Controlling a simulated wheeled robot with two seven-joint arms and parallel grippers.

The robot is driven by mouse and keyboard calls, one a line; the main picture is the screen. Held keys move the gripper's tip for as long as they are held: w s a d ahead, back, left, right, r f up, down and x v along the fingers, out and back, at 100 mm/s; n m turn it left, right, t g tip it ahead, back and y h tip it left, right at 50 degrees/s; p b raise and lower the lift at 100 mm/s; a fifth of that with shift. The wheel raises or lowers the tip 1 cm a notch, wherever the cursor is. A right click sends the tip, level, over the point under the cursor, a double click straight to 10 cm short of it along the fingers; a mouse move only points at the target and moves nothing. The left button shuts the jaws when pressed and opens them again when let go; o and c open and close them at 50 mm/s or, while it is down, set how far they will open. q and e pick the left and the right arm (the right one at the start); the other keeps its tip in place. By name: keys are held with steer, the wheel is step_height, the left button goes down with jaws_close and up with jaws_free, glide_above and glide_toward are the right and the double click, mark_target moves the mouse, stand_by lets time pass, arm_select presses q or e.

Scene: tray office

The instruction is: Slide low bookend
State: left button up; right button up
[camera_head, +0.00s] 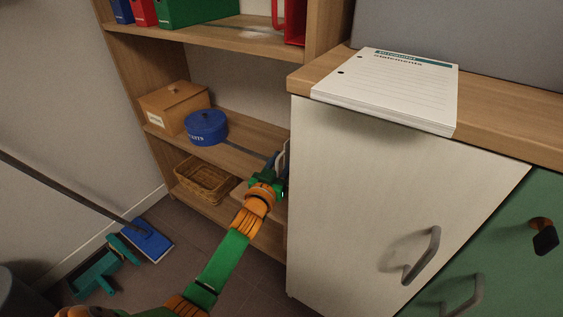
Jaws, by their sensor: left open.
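The low bookend (281,158) appears as a pale upright plate at the right end of the middle shelf (240,155), close to the cabinet side. Its lower part is hidden behind my gripper. A dark strip runs along this shelf toward it. My left arm reaches up from the bottom of the view to the shelf. My left gripper (279,174) is open at the bookend. I cannot tell whether its fingers touch the bookend or stand around it. My right gripper is not in view.
A cardboard box (172,108) and a blue round tin (206,127) stand left on that shelf. A wicker basket (205,181) is below. Binders and a red bookend (292,22) are above. The white cabinet (385,190) closely borders the right side.

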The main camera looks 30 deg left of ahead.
arm_select(q)
steer(key=s, duration=0.2)
steer(key=s+p, duration=0.1)
steer(key=s, duration=0.1)
steer(key=s+p, duration=0.1)
steer(key=s, duration=0.1)
steer(key=shift+s+d, duration=0.3)
steer(key=shift+d, duration=0.1)
steer(key=shift+s, duration=0.2)
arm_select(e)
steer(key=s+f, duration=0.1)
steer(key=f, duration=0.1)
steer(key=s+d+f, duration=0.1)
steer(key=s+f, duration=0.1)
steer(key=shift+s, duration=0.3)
arm_select(q)
steer(key=shift+f, duration=0.1)
